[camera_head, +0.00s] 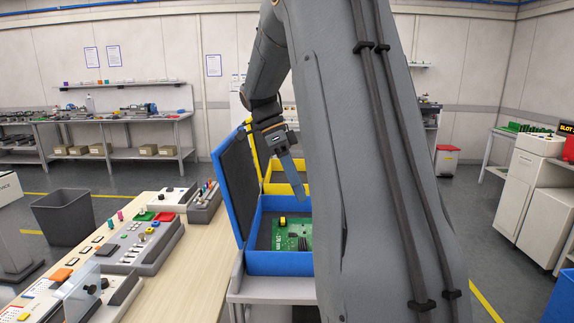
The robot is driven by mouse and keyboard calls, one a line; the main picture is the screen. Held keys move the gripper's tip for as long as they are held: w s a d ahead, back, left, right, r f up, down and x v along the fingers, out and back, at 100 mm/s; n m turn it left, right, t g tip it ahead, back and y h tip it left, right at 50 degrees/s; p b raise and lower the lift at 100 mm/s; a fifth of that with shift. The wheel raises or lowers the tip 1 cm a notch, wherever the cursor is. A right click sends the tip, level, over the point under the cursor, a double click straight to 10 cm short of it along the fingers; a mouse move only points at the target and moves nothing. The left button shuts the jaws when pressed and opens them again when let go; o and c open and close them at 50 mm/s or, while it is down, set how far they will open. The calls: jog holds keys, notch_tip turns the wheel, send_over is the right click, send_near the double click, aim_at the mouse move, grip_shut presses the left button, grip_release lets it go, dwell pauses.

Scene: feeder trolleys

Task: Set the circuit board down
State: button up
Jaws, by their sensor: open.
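The green circuit board (290,238) lies in the blue box (283,263), with a yellow part on its upper side. Its right part is hidden behind my arm. My gripper (294,181) is above and behind the board in the picture, pointing down, apart from it and empty. The jaws are open, though only one finger shows clearly. The blue box's lid (238,187) stands up on its left side.
A yellow box (283,188) stands just behind the blue box. A wooden table (200,262) with control panels is at left, close to the lid. A dark bin (64,215) stands on the floor further left. My arm hides much of the right middle.

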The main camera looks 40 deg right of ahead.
jog(key=b+v, duration=0.2)
jog(key=v, duration=0.7)
dwell(0.4)
